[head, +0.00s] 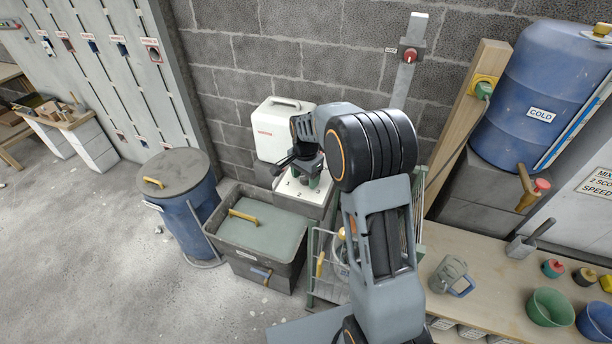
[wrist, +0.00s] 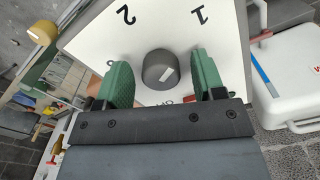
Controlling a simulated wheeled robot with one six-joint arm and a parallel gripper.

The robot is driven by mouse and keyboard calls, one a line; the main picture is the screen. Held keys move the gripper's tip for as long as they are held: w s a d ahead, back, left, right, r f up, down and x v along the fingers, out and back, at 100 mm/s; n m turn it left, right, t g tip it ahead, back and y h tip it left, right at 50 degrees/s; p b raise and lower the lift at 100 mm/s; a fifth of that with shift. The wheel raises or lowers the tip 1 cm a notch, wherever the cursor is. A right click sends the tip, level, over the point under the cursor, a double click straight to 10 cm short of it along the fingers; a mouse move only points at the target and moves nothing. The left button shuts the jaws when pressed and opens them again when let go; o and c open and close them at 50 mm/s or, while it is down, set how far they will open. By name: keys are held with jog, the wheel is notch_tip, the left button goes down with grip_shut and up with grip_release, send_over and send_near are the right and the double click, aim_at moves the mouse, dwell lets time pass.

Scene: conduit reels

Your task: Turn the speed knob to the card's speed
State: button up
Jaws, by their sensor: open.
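The speed knob (wrist: 160,70) is a dark round knob on a white panel (wrist: 225,25), with a short pale mark on its face. The numbers 2 and 1 show on the panel at its upper left and upper right; lettering below is partly hidden by my gripper. My gripper (wrist: 161,66) is open, its green fingers on either side of the knob with a visible gap at each side. In the head view my gripper (head: 308,172) is over the white panel (head: 296,190), and the knob is hidden. The card (head: 599,182) on the right reads MIX, 2 SCO, SPEED; its speed number is cut off.
A white box (head: 272,128) stands behind the panel. A grey lidded bin (head: 255,262) and blue barrel (head: 187,215) are to its left. The workbench (head: 490,270) at right holds a jug, tubs and a scoop.

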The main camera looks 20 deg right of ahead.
jog(key=shift+f, duration=0.1)
jog(key=shift+c, duration=0.4)
jog(key=c, duration=0.8)
jog(key=shift+c, duration=0.2)
